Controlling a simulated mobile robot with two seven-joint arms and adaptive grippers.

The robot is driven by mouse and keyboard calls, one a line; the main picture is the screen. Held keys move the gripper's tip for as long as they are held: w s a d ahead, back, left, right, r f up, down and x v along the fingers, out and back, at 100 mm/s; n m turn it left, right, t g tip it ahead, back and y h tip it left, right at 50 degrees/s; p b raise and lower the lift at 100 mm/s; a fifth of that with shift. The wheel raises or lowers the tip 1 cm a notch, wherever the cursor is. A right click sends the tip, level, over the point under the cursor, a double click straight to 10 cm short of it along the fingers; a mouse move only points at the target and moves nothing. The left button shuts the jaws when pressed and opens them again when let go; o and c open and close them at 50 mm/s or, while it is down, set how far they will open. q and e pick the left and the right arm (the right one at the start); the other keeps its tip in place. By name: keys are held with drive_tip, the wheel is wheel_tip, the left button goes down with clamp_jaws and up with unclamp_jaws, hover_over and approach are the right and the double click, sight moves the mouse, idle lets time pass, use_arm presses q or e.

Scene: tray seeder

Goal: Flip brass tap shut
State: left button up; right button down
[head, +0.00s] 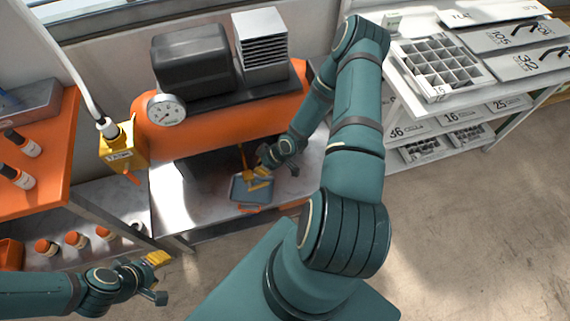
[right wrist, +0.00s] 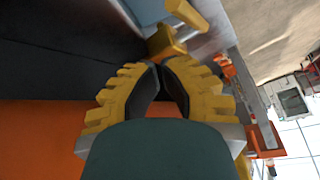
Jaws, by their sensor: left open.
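A small brass-yellow piece (head: 243,156), which looks like the tap, shows in the head view below the orange tank. It stands just beside my right gripper (head: 257,182); whether they touch I cannot tell. In the right wrist view a yellow piece (right wrist: 165,43) lies just beyond the fingertips. The right gripper's yellow fingers (right wrist: 162,68) are drawn together at the tips, with nothing visible between them. My left gripper (head: 157,274) is open and empty at the lower left, well away from the tap.
The orange tank (head: 220,120) carries a gauge (head: 167,110) and a dark motor cover (head: 192,60). A grey-blue tray-like piece (head: 250,192) lies beneath the right gripper. A yellow block (head: 122,146) hangs on the left. A shelf (head: 440,108) stands right; floor there is clear.

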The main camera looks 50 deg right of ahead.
drive_tip(key=s+d, duration=0.5)
drive_tip(key=shift+d+f+p, duration=0.2)
drive_tip(key=shift+d+p, duration=0.1)
drive_tip(key=shift+d, duration=0.05)
idle(0.6)
